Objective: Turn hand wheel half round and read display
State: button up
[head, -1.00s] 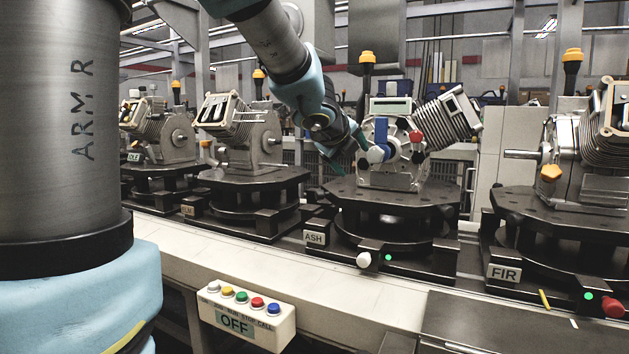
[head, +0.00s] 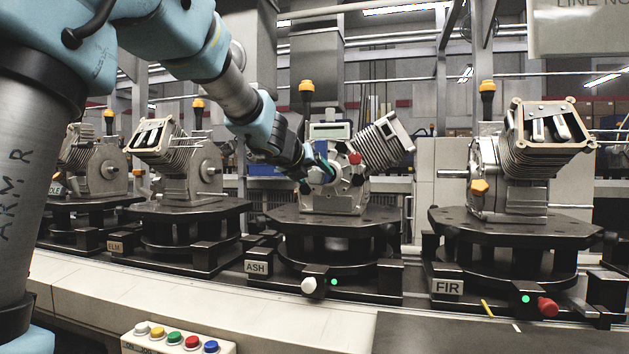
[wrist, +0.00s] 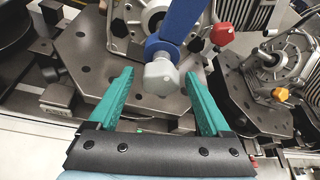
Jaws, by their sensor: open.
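The hand wheel (head: 327,172) is on the front of the engine on the ASH fixture, partly hidden behind my gripper. In the wrist view, a blue arm (wrist: 181,20) of it ends in a pale grey faceted knob (wrist: 161,78).
The FIR fixture (head: 520,218) with its engine stands right of ASH, the ELM fixture (head: 185,212) left. A white lever knob (head: 309,286) and a green light (head: 334,282) are at ASH's front. A button box (head: 178,338) is at the front edge.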

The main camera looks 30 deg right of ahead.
jog(key=shift+w+d+f, duration=0.25)
jog(key=shift+w+d, duration=0.1)
jog(key=shift+d, duration=0.1)
grip_shut()
dwell(0.5)
